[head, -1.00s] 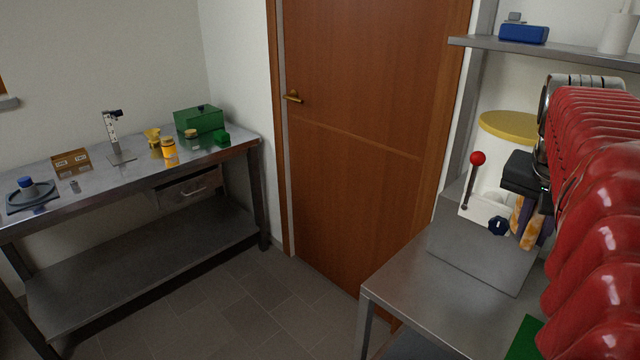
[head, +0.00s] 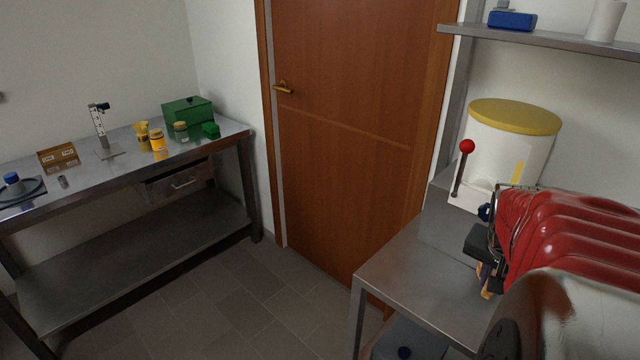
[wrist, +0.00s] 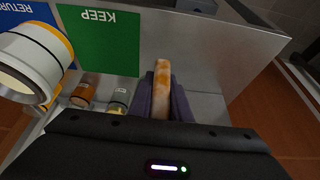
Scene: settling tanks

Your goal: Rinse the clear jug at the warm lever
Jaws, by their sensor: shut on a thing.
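My gripper (head: 484,272) is low at the right in the head view, beside the grey metal block. In the wrist view (wrist: 162,100) its purple fingers are shut on an orange, pale-marbled bar (wrist: 162,80); whether this bar belongs to a larger thing cannot be told. A lever with a red knob (head: 466,146) stands upright on a white base in front of a white tank (head: 508,140) with a yellow lid. A dark blue knob (head: 484,212) is beside the lever, above my gripper. I cannot make out a clear jug for certain in either view.
The steel bench (head: 400,275) left of my gripper is bare. The wrist view shows a green KEEP panel (wrist: 100,40), a blue panel (wrist: 30,20), a white jar (wrist: 30,65) and small jars (wrist: 88,88). A left table (head: 110,165) holds several items. My red-sleeved arm blocks the right.

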